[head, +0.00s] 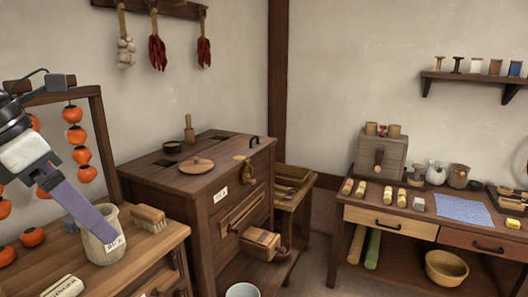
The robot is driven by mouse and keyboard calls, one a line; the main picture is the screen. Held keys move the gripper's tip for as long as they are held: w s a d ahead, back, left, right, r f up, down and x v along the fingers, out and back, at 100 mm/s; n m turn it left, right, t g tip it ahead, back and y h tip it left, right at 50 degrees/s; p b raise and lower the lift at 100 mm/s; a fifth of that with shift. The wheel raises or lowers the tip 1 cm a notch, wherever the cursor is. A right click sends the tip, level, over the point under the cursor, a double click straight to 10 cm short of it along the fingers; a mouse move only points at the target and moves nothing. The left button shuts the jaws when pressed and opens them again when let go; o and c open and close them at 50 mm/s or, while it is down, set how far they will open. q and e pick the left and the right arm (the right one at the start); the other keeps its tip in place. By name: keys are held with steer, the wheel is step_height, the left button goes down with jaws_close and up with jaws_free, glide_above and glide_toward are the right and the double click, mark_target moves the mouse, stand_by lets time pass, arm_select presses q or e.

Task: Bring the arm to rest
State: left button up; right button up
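My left arm comes in at the left edge, with a black and white wrist. At its end is my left gripper (45,177), seen from the side and close to the camera. A flat purple-grey bar (82,212) slants down to the right from it. I cannot tell whether the bar is a finger or something held, nor whether the gripper is open. The bar's lower end overlaps a pale ribbed jar labelled RICE (106,246) on the left table; contact is unclear. My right gripper is not in view.
A brush (149,219) lies right of the jar. A rack with hanging orange fruit (76,135) stands behind the arm. A wooden chest (148,174) with a lid and pestle on top stands mid-view. A drawer table (392,227) stands at right. Some floor shows between them.

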arm_select(q)
steer(key=d+f+n+h, duration=0.3)
steer(key=d+h, duration=0.6)
steer(key=d, duration=0.4)
steer(key=d+f+n+h, duration=0.3)
steer(key=d+h, duration=0.6)
steer(key=d, duration=0.4)
steer(key=w+a+f+n+t+y, duration=0.1)
steer(key=a+f+n+t+y, duration=0.3)
steer(key=f+n, duration=0.4)
steer(key=w+a+f+n+t+y, duration=0.2)
steer(key=f+n+t+y, duration=0.4)
steer(key=n, duration=0.4)
steer(key=w+a+f+n+t+y, duration=0.1)
steer(key=a+f+n+t+y, duration=0.25)
steer(key=f+n, duration=0.5)
steer(key=s+a+f+n+g+y, duration=0.1)
steer(key=s+f+n+g+y, duration=0.4)
steer(key=s+f, duration=1.4)
step_height(320, 180, down, 4)
steer(key=n+g, duration=0.3)
steer(key=g, duration=0.1)
steer(key=shift+a, duration=0.35)
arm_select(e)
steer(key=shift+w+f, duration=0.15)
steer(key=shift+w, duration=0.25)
